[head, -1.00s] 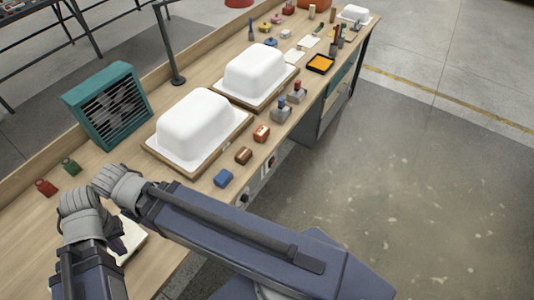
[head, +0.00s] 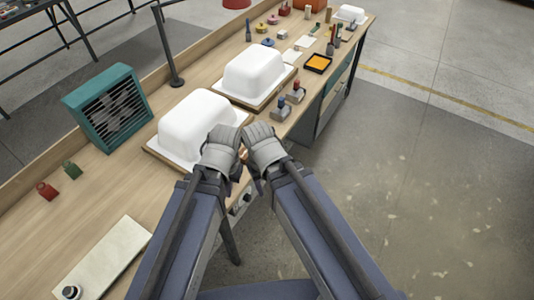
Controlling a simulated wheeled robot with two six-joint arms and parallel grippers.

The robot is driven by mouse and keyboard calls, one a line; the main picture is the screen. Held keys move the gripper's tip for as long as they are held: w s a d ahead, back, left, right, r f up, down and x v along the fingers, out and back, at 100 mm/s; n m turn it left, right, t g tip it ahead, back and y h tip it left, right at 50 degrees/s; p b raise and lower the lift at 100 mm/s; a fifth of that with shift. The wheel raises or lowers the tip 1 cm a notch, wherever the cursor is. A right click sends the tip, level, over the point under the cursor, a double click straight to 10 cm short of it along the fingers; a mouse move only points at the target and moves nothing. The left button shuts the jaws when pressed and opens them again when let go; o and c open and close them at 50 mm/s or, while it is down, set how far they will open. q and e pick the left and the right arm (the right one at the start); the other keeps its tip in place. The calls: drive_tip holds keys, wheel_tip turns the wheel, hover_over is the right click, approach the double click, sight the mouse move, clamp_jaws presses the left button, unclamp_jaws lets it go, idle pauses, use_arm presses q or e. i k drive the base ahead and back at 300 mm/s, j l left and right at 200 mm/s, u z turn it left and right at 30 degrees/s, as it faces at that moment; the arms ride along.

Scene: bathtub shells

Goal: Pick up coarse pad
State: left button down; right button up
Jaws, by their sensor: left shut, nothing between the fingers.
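Small coloured blocks lay along the bench's front edge beside the nearer white tub shell (head: 198,122); my arm now covers that spot, and only a brown-orange sliver (head: 243,155) shows. I cannot tell which of them is the coarse pad. My left gripper (head: 238,173) is over this front edge, mostly hidden by the grey ribbed joints and blue links of my arms. It is shut with nothing seen in it. My right gripper cannot be made out.
A second shell (head: 254,72) stands behind the nearer one. A pale board (head: 105,258) lies near left. Two small stamp-like tools (head: 288,103) stand at the front edge.

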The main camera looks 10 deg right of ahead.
sight(244, 160)
drive_tip(key=u, duration=1.2)
drive_tip(key=z, duration=1.2)
drive_tip(key=l+z, duration=0.25)
drive_tip(key=l, duration=0.2)
drive_tip(key=i+l+z, duration=0.25)
drive_tip(key=l, duration=0.15)
drive_tip(key=k+l, duration=0.05)
drive_tip(key=k, duration=0.05)
